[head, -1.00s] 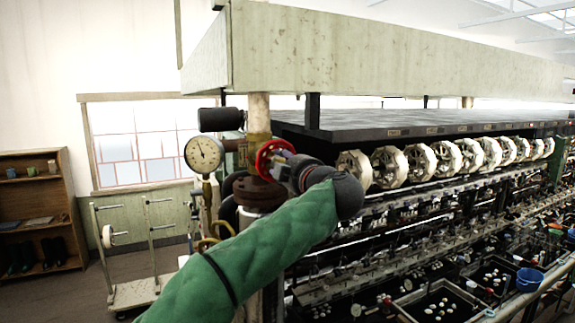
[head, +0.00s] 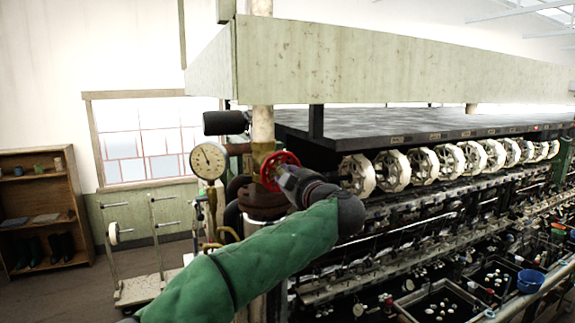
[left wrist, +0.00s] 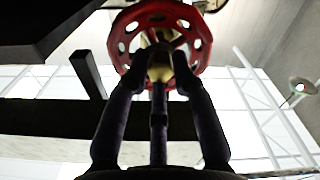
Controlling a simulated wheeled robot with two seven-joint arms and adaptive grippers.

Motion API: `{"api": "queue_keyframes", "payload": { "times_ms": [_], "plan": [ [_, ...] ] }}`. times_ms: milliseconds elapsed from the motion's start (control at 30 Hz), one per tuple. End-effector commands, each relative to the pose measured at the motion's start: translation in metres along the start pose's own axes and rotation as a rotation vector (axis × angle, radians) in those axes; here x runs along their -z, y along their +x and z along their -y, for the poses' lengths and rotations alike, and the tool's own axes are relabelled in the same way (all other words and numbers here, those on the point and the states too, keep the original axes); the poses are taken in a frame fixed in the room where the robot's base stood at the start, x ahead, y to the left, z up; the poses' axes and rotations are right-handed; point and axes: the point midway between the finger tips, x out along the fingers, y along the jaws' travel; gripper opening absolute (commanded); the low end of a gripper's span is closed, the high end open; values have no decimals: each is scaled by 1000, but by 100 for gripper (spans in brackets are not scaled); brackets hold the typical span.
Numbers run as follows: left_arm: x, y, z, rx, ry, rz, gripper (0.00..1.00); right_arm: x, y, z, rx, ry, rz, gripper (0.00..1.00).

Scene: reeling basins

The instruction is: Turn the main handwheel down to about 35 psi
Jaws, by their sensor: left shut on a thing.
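The red handwheel (head: 267,169) is on the pipe valve at the left end of the machine. My left gripper (head: 282,174) is at its face, partly covering it. In the left wrist view the spoked red rim (left wrist: 120,55) fills the top, and the fingers (left wrist: 163,58) are closed in at the wheel's middle, around a yellowish hub. The round white pressure gauge (head: 209,160) is just left of the valve. Its dark needle points up and to the left; the numbers are too small to read. My right gripper is not in view.
A vertical pipe (head: 263,127) rises above the valve to a pale green overhead beam (head: 400,60). A row of white reels (head: 393,171) runs right along the machine. A trolley (head: 150,288) and a wooden shelf (head: 40,215) stand at the left, with open floor near them.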

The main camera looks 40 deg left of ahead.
Motion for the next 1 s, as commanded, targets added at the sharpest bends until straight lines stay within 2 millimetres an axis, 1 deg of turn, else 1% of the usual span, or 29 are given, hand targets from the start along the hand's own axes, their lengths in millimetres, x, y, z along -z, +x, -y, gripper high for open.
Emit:
{"api": "queue_keyframes", "payload": {
  "times_ms": [33,200,233,300,500,600,700,867,900,933,967,1000],
  "plan": [
    [5,0,-2,2,38,1,0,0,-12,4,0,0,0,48],
    [4,0,-2,0,211,0,0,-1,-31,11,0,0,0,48],
    [2,0,0,0,243,-1,0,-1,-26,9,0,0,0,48],
    [0,0,0,0,324,-1,0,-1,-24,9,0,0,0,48],
    [0,0,0,0,550,-1,0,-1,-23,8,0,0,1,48],
    [0,0,0,0,625,-1,0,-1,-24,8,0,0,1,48],
    [0,0,0,0,658,-1,0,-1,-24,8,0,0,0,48],
    [0,0,0,0,660,0,0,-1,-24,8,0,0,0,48],
    [0,0,0,0,660,0,28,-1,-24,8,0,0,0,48],
    [0,0,0,0,660,0,37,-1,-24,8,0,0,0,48],
    [0,0,0,0,659,0,43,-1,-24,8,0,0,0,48],
    [0,0,0,0,659,0,43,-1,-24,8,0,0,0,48]
  ]
}}
